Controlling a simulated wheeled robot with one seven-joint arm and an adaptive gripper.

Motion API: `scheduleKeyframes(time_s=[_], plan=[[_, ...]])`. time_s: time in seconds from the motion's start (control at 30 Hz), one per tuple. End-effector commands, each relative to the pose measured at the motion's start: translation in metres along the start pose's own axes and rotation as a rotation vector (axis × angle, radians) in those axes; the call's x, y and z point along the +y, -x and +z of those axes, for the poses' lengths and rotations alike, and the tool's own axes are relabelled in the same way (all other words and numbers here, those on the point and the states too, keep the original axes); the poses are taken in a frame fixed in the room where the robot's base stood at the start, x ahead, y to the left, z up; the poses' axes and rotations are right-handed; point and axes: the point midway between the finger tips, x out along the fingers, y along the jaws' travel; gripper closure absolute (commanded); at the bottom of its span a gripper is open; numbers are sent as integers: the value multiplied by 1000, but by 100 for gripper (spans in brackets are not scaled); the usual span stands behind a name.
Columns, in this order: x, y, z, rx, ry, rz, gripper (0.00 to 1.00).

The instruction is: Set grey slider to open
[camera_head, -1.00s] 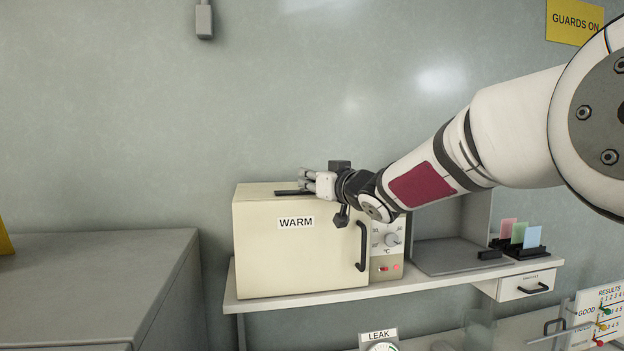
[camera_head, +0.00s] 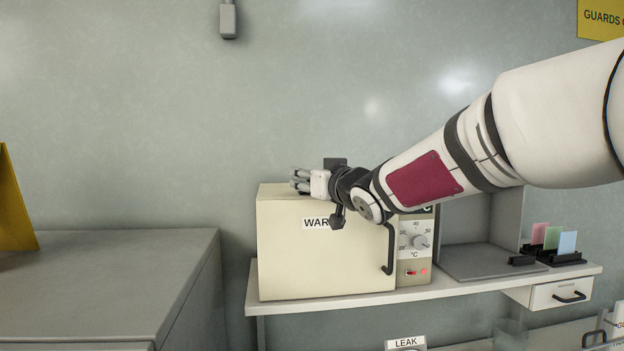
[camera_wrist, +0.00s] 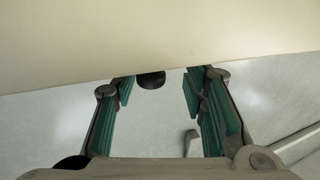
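I cannot make out a grey slider for certain in either view. The cream box labelled WARM (camera_head: 320,265) stands on a shelf, and its cream surface (camera_wrist: 130,40) fills the top of the wrist view. My gripper (camera_head: 299,180) is at the box's top, fingers pointing left. In the wrist view my gripper (camera_wrist: 160,82) is open, its green-padded fingers apart. A dark rounded piece (camera_wrist: 150,80) shows at the cream edge between the fingertips, apparently not gripped; I cannot tell what it is. My gripper and wrist hide part of the box top.
The box has a black door handle (camera_head: 388,250) and a control panel with a knob (camera_head: 419,241). The shelf (camera_head: 440,293) continues right to coloured cards (camera_head: 553,238) and a drawer (camera_head: 560,293). A grey cabinet (camera_head: 110,285) stands left. A grey fixture (camera_head: 228,20) hangs on the wall.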

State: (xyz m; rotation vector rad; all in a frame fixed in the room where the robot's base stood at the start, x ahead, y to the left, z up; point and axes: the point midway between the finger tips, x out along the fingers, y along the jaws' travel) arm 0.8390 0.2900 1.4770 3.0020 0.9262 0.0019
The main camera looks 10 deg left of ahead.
Motion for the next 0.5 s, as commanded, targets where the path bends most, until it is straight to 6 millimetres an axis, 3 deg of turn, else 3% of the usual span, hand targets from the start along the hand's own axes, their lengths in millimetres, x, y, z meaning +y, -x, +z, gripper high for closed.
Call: scheduleKeyframes(time_s=[0.27,0.5], plan=[[2,3,0,-1,0,4,61],[3,36,-1,0,2,6,61]])
